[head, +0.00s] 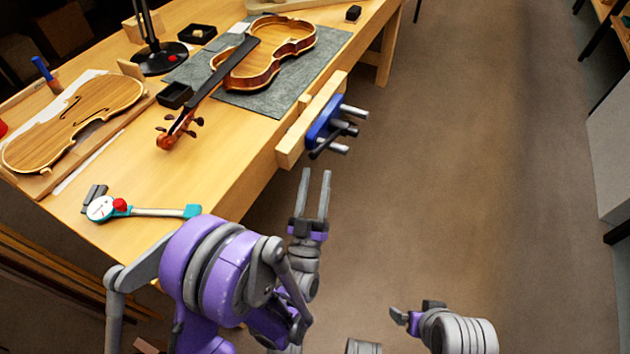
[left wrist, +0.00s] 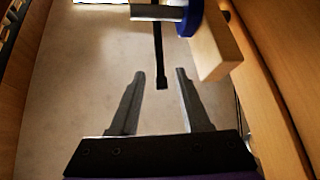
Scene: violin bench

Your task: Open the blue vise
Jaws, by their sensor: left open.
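The blue vise (head: 323,118) is mounted at the bench's right edge, with a pale wooden jaw (head: 292,148), metal rods and a dark handle bar (head: 322,152). My left gripper (head: 315,178) is open and empty, just below the handle in the picture, fingers pointing toward it. In the left wrist view, the dark handle bar (left wrist: 158,50) hangs ahead, its lower end appearing between the fingertips (left wrist: 160,76). The blue body (left wrist: 189,18) and wooden jaw (left wrist: 213,45) show at upper right. My right gripper (head: 408,318) is low in the head view, apart from the vise; its fingers are unclear.
On the bench (head: 225,150) lie a violin (head: 265,55) on a grey mat (head: 320,65), a violin plate (head: 70,120) and a dial gauge (head: 100,208) with a teal-ended handle. A black lamp base (head: 160,62) stands behind. The floor (head: 460,150) right of the bench is clear.

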